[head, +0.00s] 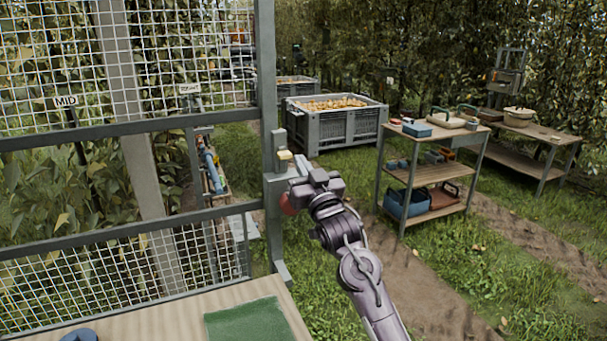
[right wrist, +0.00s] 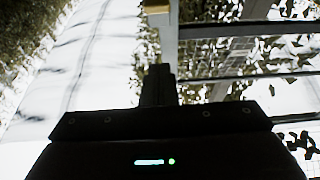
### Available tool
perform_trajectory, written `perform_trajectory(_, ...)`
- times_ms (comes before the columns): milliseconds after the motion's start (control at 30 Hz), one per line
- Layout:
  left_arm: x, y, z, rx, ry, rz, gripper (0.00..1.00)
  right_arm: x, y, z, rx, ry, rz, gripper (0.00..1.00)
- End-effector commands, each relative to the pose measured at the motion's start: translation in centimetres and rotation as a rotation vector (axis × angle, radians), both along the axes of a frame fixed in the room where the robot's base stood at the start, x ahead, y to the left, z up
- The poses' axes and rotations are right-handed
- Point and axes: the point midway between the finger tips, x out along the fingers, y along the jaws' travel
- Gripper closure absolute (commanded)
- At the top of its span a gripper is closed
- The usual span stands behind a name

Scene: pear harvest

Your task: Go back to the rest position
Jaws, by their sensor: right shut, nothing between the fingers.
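My right arm reaches up from the bottom of the head view, and its gripper (head: 299,183) is beside the grey gate post (head: 270,130). The fingers are shut with nothing between them; the closed fingers also show in the right wrist view (right wrist: 158,85). A small tan block (head: 285,155) on the post sits just above the gripper, and it shows in the right wrist view (right wrist: 157,14). A red round part (head: 288,204) is just below and left of the gripper, partly hidden. I cannot tell whether the fingers touch the post. My left gripper is not in view.
A wire mesh frame (head: 60,129) fills the left side. A wooden tabletop (head: 160,318) with a green mat (head: 250,322) is at the bottom. A crate of pears (head: 350,130) and a tool cart (head: 435,173) stand beyond on grass. Open ground lies right of my arm.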

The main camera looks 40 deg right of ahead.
Motion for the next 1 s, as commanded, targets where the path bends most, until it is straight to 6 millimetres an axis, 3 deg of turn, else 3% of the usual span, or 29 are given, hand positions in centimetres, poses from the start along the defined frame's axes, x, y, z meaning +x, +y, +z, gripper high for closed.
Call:
perform_trajectory(733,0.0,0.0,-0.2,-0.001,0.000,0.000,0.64,-0.6,0.5,-0.7,0.001,0.018,0.002,1.00)
perform_trajectory(867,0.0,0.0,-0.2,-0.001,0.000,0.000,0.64,-1.0,2.6,-4.8,0.011,0.156,0.017,1.00)
perform_trajectory(1000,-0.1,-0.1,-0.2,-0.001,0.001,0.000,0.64,-3.3,7.1,-13.0,0.025,0.452,0.049,1.00)
